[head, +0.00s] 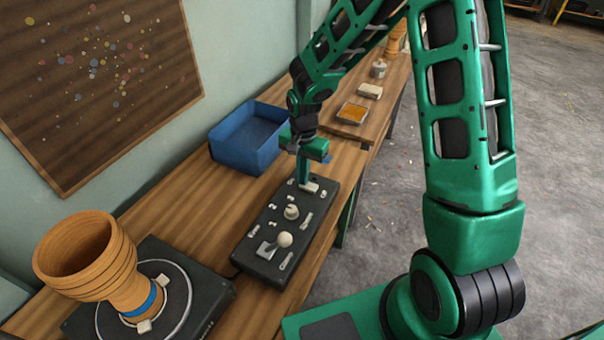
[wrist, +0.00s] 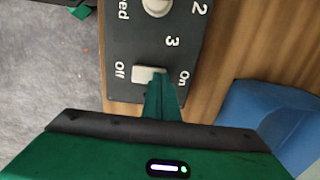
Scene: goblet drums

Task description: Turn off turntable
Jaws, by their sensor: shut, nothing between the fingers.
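The black control panel (head: 262,235) lies on the wooden bench and carries white controls. The white on/off switch (head: 313,186) is at its far end; in the wrist view the switch (wrist: 148,75) sits between the "Off" and "On" labels. My gripper (head: 303,182) is shut and empty, pointing down at the switch. In the wrist view its fingertips (wrist: 160,82) are at the switch's "On" side and cover part of it; whether they touch is unclear.
A round knob (head: 291,212) and a ball-topped lever (head: 284,240) stand on the panel nearer me. A blue bin (head: 245,140) is behind it by the wall. A tray with orange contents (head: 352,112) is farther along. Open floor lies right.

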